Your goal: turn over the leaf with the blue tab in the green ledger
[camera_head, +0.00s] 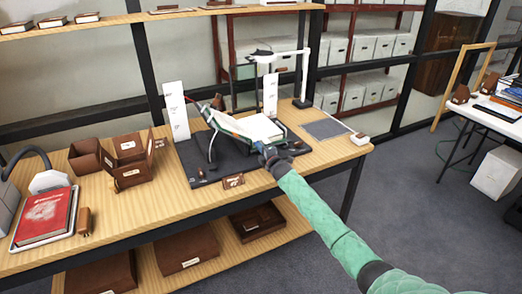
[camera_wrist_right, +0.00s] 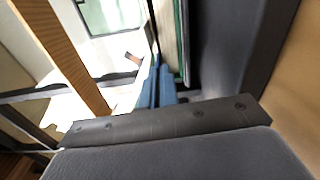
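The green ledger (camera_head: 254,128) lies open on a dark cradle on the wooden table, its pale pages facing up and green cover edges showing. Its green edge and page block also show in the right wrist view (camera_wrist_right: 184,40). I cannot make out the blue tab apart from my blue fingers. My right gripper (camera_head: 268,154) is at the ledger's near right edge. In the right wrist view its blue fingers (camera_wrist_right: 157,88) lie close together beside the ledger and look shut; whether a leaf is between them cannot be told. My left gripper is not in view.
A dark base mat (camera_head: 205,158) with upright white cards lies under the cradle. A white lamp (camera_head: 304,75) stands behind it. A grey pad (camera_head: 327,129) lies to the right. Brown boxes (camera_head: 130,165) and a red book (camera_head: 44,214) are on the left.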

